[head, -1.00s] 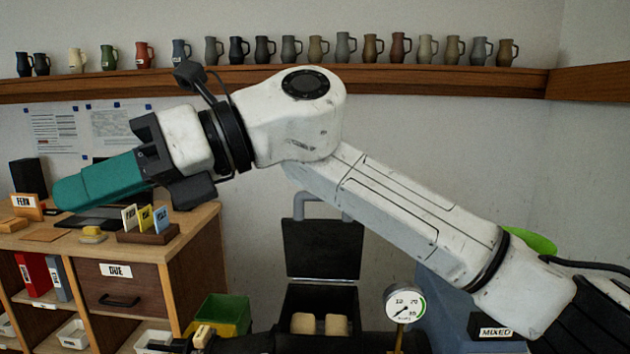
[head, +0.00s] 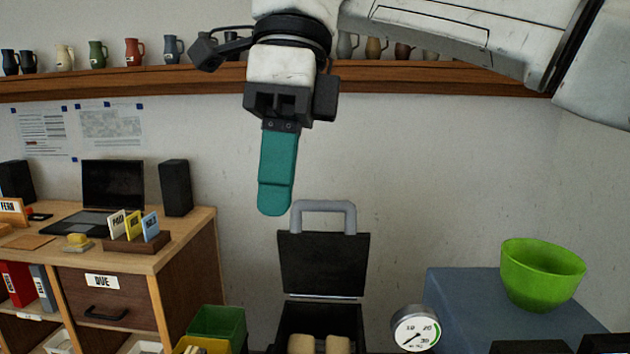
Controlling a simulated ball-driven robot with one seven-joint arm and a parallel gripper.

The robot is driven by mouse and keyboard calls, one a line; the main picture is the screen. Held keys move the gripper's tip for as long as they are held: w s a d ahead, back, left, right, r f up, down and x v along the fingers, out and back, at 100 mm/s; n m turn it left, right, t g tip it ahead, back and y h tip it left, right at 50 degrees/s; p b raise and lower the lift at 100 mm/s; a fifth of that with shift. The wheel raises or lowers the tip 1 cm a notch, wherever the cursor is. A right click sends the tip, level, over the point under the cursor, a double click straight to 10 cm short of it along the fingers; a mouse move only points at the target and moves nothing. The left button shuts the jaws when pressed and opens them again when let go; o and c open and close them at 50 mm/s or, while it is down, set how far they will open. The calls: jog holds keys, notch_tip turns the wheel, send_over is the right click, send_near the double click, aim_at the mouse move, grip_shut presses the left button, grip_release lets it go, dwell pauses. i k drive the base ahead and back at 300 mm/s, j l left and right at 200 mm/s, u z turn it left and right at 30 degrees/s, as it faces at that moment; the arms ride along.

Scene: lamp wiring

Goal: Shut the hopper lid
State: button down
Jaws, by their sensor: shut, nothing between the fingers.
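The hopper lid (head: 323,265) is a dark panel with a grey loop handle (head: 323,205) on its top edge. It stands open and upright at the back of the dark hopper (head: 350,320). Two pale blocks (head: 304,345) show inside the hopper, cut by the picture's lower edge. My gripper (head: 276,205) has teal fingers, shut and empty, pointing down. In the picture it is just above and left of the handle. I cannot tell how far apart they are in depth.
A round gauge (head: 415,328) stands right of the hopper. A green bowl (head: 542,272) sits on a blue-grey surface (head: 455,300) at the right. Green (head: 217,325) and yellow bins stand left of the hopper, beside the wooden desk (head: 190,235). A mug shelf (head: 150,82) runs behind.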

aim_at(314, 265)
jog(key=i, duration=1.25)
